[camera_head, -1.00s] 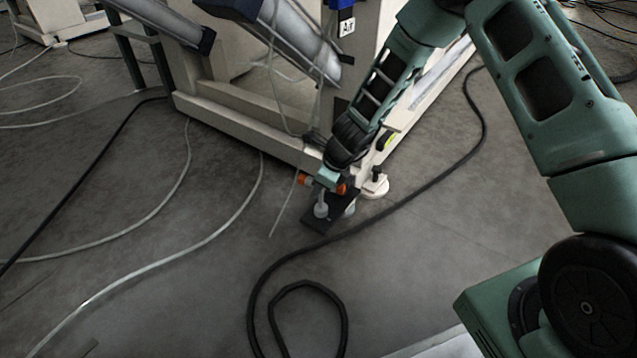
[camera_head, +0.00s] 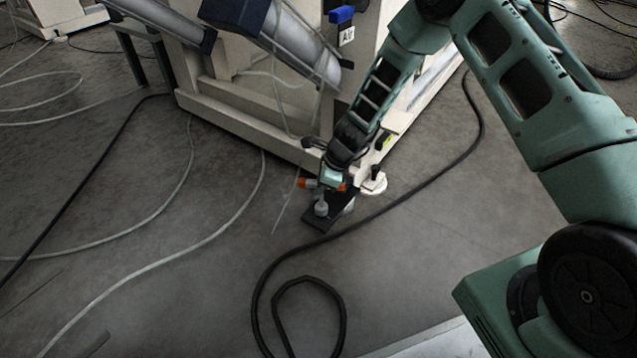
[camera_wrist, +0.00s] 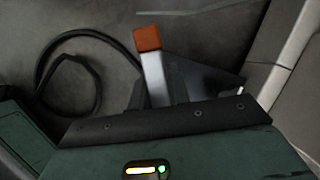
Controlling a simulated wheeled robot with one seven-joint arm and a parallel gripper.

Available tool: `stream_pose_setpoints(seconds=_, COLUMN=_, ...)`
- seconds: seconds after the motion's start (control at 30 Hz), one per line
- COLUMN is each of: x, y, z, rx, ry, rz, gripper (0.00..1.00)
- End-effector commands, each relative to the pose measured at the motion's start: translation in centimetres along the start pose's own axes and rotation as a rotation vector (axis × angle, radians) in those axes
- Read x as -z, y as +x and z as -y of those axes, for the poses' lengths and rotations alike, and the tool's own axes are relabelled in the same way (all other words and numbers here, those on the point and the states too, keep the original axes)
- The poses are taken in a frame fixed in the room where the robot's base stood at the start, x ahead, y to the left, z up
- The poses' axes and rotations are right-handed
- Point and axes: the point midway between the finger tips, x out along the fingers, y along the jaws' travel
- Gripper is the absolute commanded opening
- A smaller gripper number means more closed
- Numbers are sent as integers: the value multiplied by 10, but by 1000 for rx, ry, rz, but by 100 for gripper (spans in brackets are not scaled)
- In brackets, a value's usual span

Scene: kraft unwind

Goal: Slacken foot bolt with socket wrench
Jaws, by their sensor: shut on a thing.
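In the wrist view one orange end of the wrench (camera_wrist: 147,38) shows on a pale grey bar. I cannot tell whether the socket is seated on the bolt.
A white round foot (camera_head: 374,184) stands right of the plate under the cream frame (camera_head: 250,127). A black cable (camera_head: 400,207) runs close in front of the plate and loops on the floor. Pale hoses (camera_head: 215,235) lie to the left.

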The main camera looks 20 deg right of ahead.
Motion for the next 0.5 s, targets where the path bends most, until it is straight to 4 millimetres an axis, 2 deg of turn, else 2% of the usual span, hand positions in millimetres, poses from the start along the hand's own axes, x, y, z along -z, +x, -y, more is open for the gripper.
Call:
stream_pose_setpoints(seconds=0.2, x=-1, y=-2, z=-1, rx=-31, ry=-74, rz=0, gripper=0)
stream_pose_setpoints(seconds=0.5, x=0, y=0, z=-1, rx=-35, ry=-84, rz=0, gripper=0)
